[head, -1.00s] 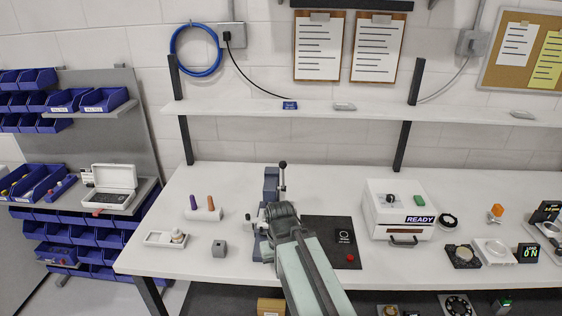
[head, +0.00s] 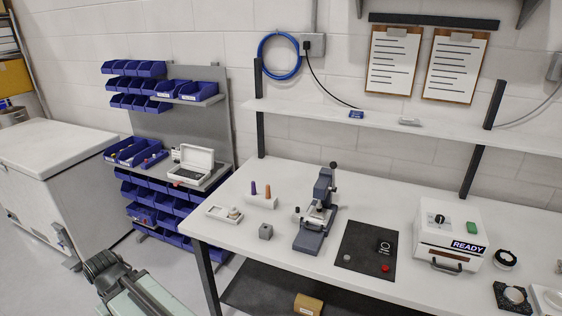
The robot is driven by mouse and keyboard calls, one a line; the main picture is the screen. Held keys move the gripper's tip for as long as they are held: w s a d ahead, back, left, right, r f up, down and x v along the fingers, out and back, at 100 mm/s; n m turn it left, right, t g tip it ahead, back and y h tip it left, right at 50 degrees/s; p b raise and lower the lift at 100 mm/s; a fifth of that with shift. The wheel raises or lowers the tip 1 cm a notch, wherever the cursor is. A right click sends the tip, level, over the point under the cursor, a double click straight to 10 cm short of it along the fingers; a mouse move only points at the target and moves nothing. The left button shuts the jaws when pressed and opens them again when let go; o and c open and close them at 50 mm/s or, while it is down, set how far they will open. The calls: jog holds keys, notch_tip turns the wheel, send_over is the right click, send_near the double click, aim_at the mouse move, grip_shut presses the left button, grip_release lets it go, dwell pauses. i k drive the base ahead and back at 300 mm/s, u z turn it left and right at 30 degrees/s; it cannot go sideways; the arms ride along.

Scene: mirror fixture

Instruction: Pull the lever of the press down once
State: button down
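The press (head: 313,228) is a blue-grey upright device on the white bench, left of the dark mat. Its lever (head: 333,178) stands upright at the top right of the press, with a dark ball knob at its upper end. My gripper (head: 98,264) is at the lower left, in front of the bench and well apart from the press. I see it from behind, so its fingertips are hidden and I cannot tell whether it is open or shut. Nothing covers the press.
The dark mat (head: 365,252) with a red button lies right of the press. A white READY box (head: 449,235) is farther right. A shelf (head: 420,130) runs above the bench.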

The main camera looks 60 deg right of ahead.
aim_at(333, 165)
jog(key=u, duration=0.7)
jog(key=k, duration=2.3)
jog(key=z, duration=0.8)
jog(key=i, duration=0.85)
